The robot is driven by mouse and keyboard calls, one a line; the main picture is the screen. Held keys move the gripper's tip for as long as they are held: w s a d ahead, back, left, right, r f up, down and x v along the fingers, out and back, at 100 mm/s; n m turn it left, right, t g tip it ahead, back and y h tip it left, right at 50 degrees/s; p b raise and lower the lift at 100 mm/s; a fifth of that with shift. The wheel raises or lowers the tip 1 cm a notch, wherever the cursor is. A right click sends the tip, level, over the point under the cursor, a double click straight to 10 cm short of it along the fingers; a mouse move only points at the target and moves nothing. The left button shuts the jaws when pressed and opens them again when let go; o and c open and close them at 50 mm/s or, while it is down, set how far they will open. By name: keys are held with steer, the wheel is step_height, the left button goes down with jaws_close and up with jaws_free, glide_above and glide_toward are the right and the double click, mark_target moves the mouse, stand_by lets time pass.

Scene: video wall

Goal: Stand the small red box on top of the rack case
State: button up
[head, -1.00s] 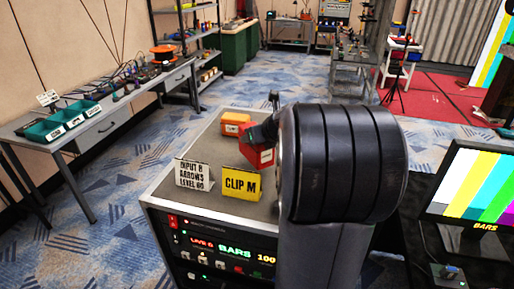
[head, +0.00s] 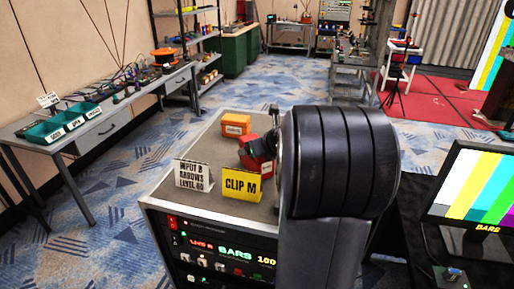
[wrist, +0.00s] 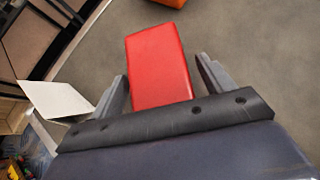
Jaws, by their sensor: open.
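The small red box (head: 246,161) is on top of the grey rack case (head: 205,148), partly hidden behind my gripper (head: 262,148) in the head view. In the wrist view the red box (wrist: 160,62) lies between the two fingers of my gripper (wrist: 163,68). The fingers are spread, with a gap on each side of the box. The box's lower end is hidden by my gripper's dark body. I cannot tell whether it stands upright or lies flat.
An orange box (head: 236,125) sits behind the red one on the case. A white card (head: 193,175) and a yellow "CLIP M" card (head: 241,184) stand at the case's front edge. A monitor (head: 478,195) is at the right. The case's left top is clear.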

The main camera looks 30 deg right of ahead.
steer(key=shift+r, duration=0.25)
steer(key=v, duration=1.2)
steer(key=shift+f, duration=0.15)
